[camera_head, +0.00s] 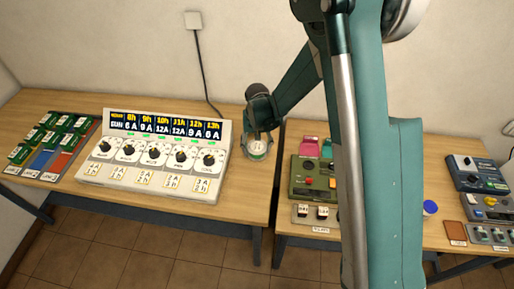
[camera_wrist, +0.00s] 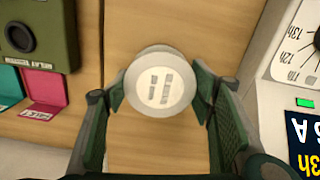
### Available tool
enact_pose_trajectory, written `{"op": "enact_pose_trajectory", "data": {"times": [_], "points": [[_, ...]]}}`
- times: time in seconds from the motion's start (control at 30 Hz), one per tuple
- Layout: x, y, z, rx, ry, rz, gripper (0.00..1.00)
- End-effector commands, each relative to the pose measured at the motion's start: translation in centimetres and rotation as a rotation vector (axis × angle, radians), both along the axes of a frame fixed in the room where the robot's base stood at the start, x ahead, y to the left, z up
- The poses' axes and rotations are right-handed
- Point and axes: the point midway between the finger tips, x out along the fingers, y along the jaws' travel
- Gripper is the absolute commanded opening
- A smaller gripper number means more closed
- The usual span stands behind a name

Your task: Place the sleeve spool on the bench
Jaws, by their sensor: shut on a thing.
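The sleeve spool (camera_wrist: 160,85) is a pale round piece with a white top bearing several grey bars. In the wrist view my gripper (camera_wrist: 157,92) has a dark green finger on each side of it, shut on it. In the head view my gripper (camera_head: 258,132) points down with the spool (camera_head: 257,149) at its tips, near the right end of the left wooden bench (camera_head: 235,203). I cannot tell whether the spool touches the bench or hangs just above it. Its underside is hidden.
A white dial panel (camera_head: 155,160) stands left of the spool. Green modules (camera_head: 50,140) lie at far left. A narrow gap separates the right bench (camera_head: 275,223), which holds an olive box (camera_head: 313,178), pink and teal pieces, a blue-topped piece (camera_head: 430,207) and grey devices (camera_head: 478,175).

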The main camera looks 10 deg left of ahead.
Motion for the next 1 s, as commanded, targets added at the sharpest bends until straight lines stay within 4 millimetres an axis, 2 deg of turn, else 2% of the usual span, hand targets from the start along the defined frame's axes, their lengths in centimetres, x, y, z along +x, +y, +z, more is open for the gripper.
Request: {"op": "enact_pose_trajectory", "data": {"times": [0.37,0.4,0.5,1.0], "points": [[0.02,0.01,-0.38,0.000,0.000,0.000,0.39],[0.02,0.01,-0.32,0.000,0.000,0.000,0.58],[0.02,0.01,-0.27,0.000,0.000,0.000,0.69],[0.03,0.01,0.07,0.000,0.000,0.000,0.69]]}}
